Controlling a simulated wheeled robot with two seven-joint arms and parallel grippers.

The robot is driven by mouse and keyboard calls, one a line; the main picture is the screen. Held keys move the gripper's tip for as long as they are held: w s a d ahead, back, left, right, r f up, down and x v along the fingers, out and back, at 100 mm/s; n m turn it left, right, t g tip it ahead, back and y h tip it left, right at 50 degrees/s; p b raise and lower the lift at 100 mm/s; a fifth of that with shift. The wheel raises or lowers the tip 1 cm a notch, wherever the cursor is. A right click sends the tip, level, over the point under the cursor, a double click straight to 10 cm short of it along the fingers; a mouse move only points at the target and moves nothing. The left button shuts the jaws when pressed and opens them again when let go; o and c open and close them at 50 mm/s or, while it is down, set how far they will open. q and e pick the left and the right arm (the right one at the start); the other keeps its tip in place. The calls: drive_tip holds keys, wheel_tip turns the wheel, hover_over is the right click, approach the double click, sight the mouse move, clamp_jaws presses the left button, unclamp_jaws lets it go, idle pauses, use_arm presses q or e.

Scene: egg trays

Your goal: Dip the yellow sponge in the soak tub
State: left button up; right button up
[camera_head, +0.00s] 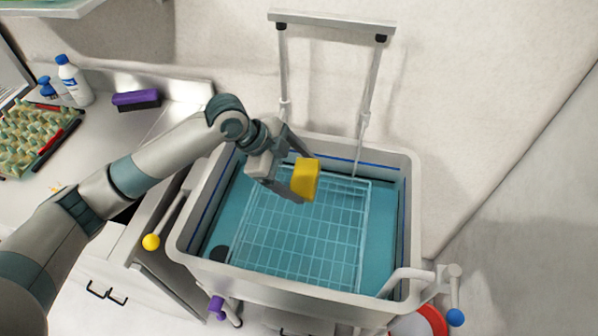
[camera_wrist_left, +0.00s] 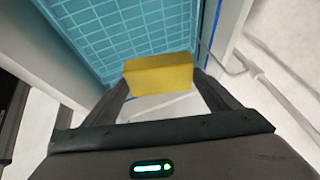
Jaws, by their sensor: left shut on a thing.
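The yellow sponge (camera_head: 306,178) is held between the fingers of my left gripper (camera_head: 300,176), over the back part of the soak tub (camera_head: 411,225). In the left wrist view the sponge (camera_wrist_left: 159,74) sits between the two dark fingertips of the gripper (camera_wrist_left: 160,80), with the tub's blue inside behind it. The tub is a grey-white basin with a teal inside and a wire rack (camera_head: 300,235) in it. The sponge looks above the rack; how far above I cannot tell. My right gripper is not in view.
A metal counter at left holds a purple brush (camera_head: 136,99), white bottles (camera_head: 74,82) and an egg tray (camera_head: 32,137). A red-rimmed bucket (camera_head: 432,322) stands below.

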sight(292, 180)
use_arm(q)
drive_tip(key=shift+f+b, duration=1.9)
drive_tip(key=shift+f, duration=0.35)
wheel_tip(292, 180, down, 9)
drive_tip(key=b, duration=0.3)
drive_tip(key=shift+b, duration=0.35)
drive_tip(key=shift+r, duration=0.1)
drive_tip(key=shift+r, duration=0.15)
drive_tip(key=shift+r+p, duration=5.45)
drive_tip(key=shift+r, duration=0.5)
drive_tip(key=shift+r, duration=0.1)
drive_tip(key=shift+r+p, duration=1.8)
drive_tip(key=shift+r, duration=0.1)
